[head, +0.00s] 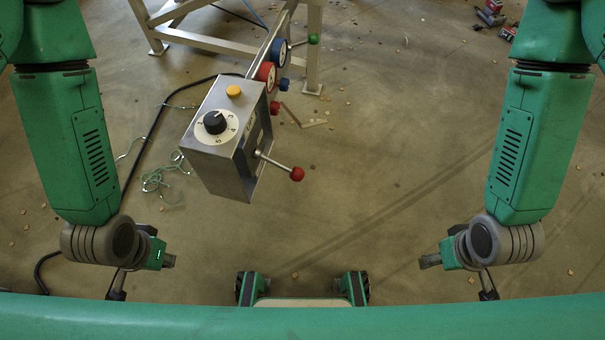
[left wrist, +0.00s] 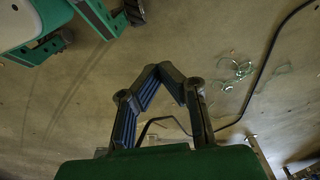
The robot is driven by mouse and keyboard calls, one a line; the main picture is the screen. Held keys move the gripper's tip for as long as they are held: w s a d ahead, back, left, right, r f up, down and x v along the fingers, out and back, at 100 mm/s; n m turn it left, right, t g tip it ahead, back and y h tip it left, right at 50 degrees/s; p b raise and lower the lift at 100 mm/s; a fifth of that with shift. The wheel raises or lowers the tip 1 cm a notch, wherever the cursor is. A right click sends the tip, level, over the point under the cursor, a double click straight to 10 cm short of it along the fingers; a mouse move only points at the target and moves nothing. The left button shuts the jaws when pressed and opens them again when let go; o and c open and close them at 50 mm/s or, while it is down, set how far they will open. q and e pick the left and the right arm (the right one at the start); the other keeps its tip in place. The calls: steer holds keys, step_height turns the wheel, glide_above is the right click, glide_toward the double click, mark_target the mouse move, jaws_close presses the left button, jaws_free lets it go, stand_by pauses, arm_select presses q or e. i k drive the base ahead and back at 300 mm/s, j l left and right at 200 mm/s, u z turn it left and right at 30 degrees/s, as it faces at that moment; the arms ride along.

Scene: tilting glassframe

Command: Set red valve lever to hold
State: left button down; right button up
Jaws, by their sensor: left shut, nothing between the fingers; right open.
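The lever with a red ball knob (head: 297,174) and a thin metal shaft sticks out from the right side of a grey control box (head: 227,183), slanting down to the right. A label beside its pivot is too small to read. My left gripper (head: 169,261) is below and left of the box, apart from it. In the left wrist view the left gripper (left wrist: 160,68) has its fingertips together with nothing between them. My right gripper (head: 430,261) is open and empty, below and right of the lever, well apart from it.
The box has a black dial (head: 214,122) and a yellow button (head: 233,91). Behind it are a red wheel (head: 266,73), a blue wheel (head: 279,51) and a green-knobbed lever (head: 313,39). A metal frame (head: 205,41) stands behind. Cables lie left; floor right of the box is mostly clear.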

mark_target(297, 174)
steer(key=k+l+z, duration=0.1)
steer(key=l, duration=0.25)
steer(key=k+l+z, duration=0.15)
steer(key=l, duration=0.2)
steer(key=k+l+z, duration=0.1)
steer(key=l, duration=0.3)
steer(key=k, duration=0.1)
